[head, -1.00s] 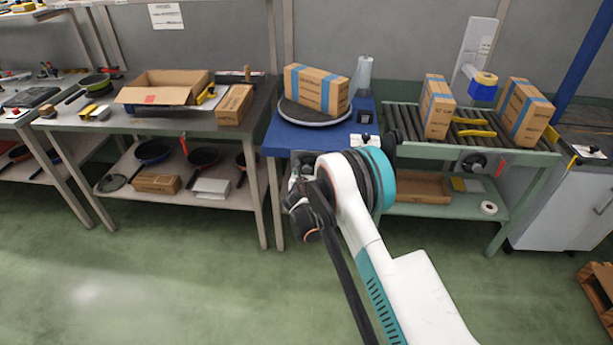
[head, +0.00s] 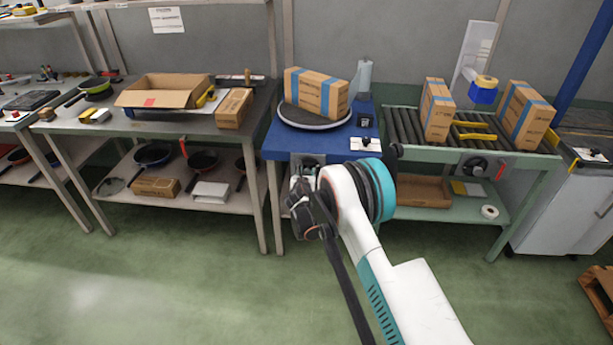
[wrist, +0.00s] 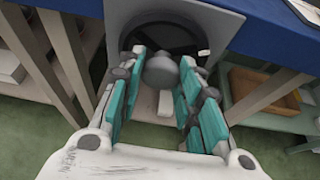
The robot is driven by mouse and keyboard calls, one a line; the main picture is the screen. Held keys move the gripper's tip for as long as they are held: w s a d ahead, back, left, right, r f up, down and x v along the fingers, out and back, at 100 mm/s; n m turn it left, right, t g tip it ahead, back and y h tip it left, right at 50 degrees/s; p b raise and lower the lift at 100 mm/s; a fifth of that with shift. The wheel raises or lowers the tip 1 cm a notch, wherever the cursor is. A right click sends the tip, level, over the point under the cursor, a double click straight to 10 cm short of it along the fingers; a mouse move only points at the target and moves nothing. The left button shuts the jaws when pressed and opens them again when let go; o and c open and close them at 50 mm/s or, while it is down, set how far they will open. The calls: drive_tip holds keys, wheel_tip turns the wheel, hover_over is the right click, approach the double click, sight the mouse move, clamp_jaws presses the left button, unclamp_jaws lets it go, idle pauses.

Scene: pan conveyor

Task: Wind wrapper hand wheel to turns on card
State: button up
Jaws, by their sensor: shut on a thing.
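The wrapper's hand wheel (wrist: 165,32) is dark and sits in a grey housing on the front of the blue table. My gripper (wrist: 162,85) has its teal-padded fingers on both sides of the wheel's grey round knob (wrist: 161,70) and is shut on it. In the head view my arm hides most of the wheel. A brown box with blue bands (head: 316,92) stands on the dark round turntable (head: 310,121) on the blue table (head: 279,142). A white card (head: 365,143) lies at the table's front right; its writing is too small to read.
A roller conveyor (head: 400,122) with two banded boxes stands close on the right, with its own small dark hand wheel (head: 475,166). A steel bench (head: 150,124) with an open carton stands on the left. The green floor in front is free.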

drive_tip(key=shift+d+m+y, duration=0.15)
drive_tip(key=shift+m+y, duration=0.65)
drive_tip(key=shift+m, duration=0.4)
drive_tip(key=m+y, duration=0.1)
drive_tip(key=m, duration=0.1)
drive_tip(key=shift+f+m+y, duration=0.1)
drive_tip(key=shift+m+y, duration=0.2)
drive_tip(key=shift+y, duration=0.1)
drive_tip(key=m+t+y, duration=0.1)
drive_tip(key=m, duration=0.1)
drive_tip(key=shift+d+m+y, duration=0.1)
drive_tip(key=shift+m+y, duration=0.2)
drive_tip(key=shift+f+m+t+y, duration=0.1)
drive_tip(key=shift+m+t+y, duration=0.35)
drive_tip(key=shift+m, duration=0.75)
drive_tip(key=o, duration=1)
drive_tip(key=shift+o, duration=0.2)
